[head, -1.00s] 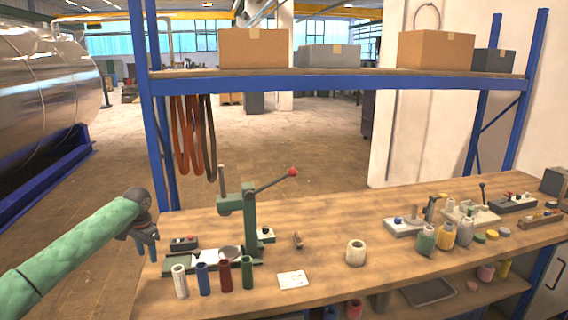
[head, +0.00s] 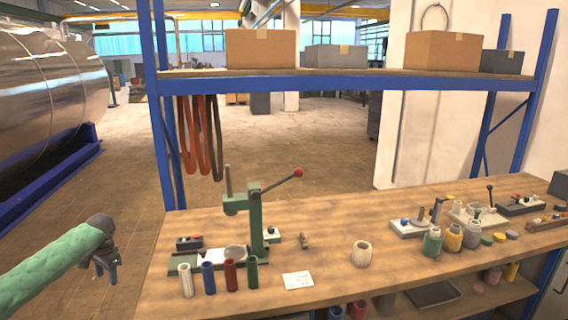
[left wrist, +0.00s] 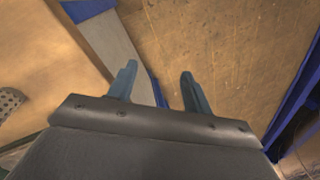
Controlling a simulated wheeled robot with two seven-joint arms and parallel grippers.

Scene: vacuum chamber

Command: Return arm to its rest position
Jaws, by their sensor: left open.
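My left arm, in a green sleeve, comes in from the left in the head view. Its left gripper (head: 106,272) hangs with fingers downward, left of the workbench's left edge and apart from it. In the left wrist view the two blue-grey fingers (left wrist: 157,88) are spread with nothing between them. Brown floor and a blue frame part show beyond them. My right gripper is in neither view.
The wooden workbench (head: 330,225) carries a green lever press (head: 256,220), several coloured cylinders and a pale jar (head: 362,253). A blue shelf frame (head: 330,84) with boxes stands over it. Floor left of the bench is open. A large metal tank (head: 45,110) stands far left.

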